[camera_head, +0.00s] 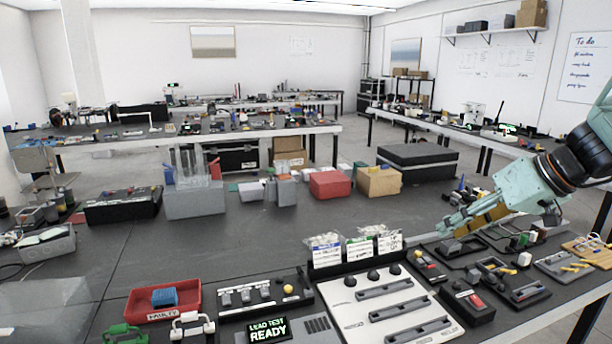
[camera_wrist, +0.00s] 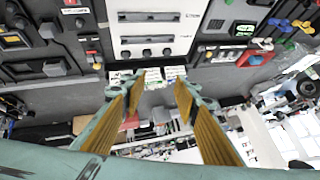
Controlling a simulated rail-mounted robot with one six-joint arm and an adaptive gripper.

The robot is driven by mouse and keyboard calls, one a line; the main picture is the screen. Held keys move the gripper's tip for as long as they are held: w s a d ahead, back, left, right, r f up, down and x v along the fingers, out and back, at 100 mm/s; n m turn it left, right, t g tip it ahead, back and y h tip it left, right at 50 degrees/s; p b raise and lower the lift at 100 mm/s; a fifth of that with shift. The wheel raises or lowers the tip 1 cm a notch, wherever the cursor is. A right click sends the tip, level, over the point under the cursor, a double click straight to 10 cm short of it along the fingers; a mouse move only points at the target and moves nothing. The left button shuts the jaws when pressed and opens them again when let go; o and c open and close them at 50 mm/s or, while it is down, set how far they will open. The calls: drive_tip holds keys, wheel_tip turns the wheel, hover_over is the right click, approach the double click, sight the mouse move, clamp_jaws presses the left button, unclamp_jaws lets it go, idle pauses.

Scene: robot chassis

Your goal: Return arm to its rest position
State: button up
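My gripper (camera_head: 452,226) is at the right in the head view, on the end of my pale green arm that reaches in from the right edge. It hangs over the workbench, above the back right of the white panel. In the wrist view my gripper (camera_wrist: 160,85) shows two fingers with yellow-orange inner pads, spread apart with a clear gap. Nothing is between them. Small labelled bags (camera_wrist: 148,78) show beyond the fingertips and look apart from them.
The white panel (camera_head: 390,305) with slots and knobs lies at the front. A red tray (camera_head: 187,310) marked FAULTY holds a blue block (camera_head: 171,297). A screen (camera_head: 268,331) reads LEAD TEST READY. Small black fixtures (camera_head: 467,302) crowd the right. The bench middle (camera_head: 220,240) is bare.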

drive_tip(key=s+a+r+m+g+h, duration=0.1)
drive_tip(key=s+a+r, duration=0.2)
drive_tip(key=s+a, duration=0.55)
drive_tip(key=s+a+r+g, duration=0.1)
drive_tip(key=s+a+r, duration=0.3)
drive_tip(key=s+a, duration=0.4)
drive_tip(key=s+f+m+h, duration=0.1)
drive_tip(key=s+h, duration=0.3)
drive_tip(key=s, duration=1.9)
drive_tip(key=shift+d+f, duration=0.2)
drive_tip(key=shift+f, duration=0.2)
